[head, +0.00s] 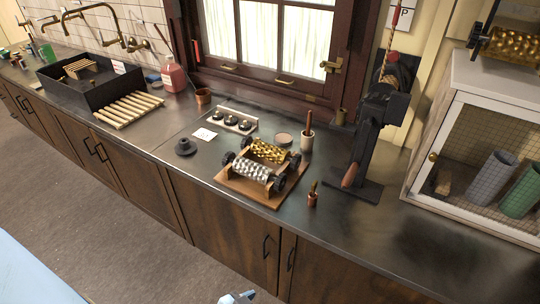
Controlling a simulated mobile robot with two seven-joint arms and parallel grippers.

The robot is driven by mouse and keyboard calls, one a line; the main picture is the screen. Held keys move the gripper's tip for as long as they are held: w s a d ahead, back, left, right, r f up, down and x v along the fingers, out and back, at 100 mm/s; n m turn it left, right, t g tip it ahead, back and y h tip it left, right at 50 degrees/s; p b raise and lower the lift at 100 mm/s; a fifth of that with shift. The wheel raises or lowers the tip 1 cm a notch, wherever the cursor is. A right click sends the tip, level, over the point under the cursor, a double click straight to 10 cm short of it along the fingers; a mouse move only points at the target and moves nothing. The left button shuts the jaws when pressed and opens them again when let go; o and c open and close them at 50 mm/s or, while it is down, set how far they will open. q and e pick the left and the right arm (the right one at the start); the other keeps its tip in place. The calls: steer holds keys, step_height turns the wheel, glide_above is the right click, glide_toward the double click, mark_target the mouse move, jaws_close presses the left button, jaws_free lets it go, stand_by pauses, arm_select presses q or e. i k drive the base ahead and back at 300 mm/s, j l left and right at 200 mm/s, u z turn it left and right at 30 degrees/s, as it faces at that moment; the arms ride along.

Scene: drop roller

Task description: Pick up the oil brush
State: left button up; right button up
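Two brush-like handles stand in small containers on the dark metal counter. One is a dark reddish-brown handle (309,121) leaning upright in a pale cup (306,141) right of the roller machine. The other is a short handle (314,186) in a small copper-coloured pot (312,200) near the counter's front edge. The bristles are hidden in both, so I cannot tell which is the oil brush. Only a small pale-blue and silver part of my own body shows at the bottom edge. No gripper fingers can be made out, and nothing of mine touches either container.
A machine with silver (253,169) and gold (268,151) rollers sits on a wooden board left of the pot. A black press (366,140) stands to the right, then a white mesh-front cabinet (483,130). The counter's front between press and cabinet is clear.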

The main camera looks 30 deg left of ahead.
mark_target(309, 116)
steer(key=i+j+u, duration=0.5)
steer(key=i, duration=0.3)
steer(key=j, duration=0.1)
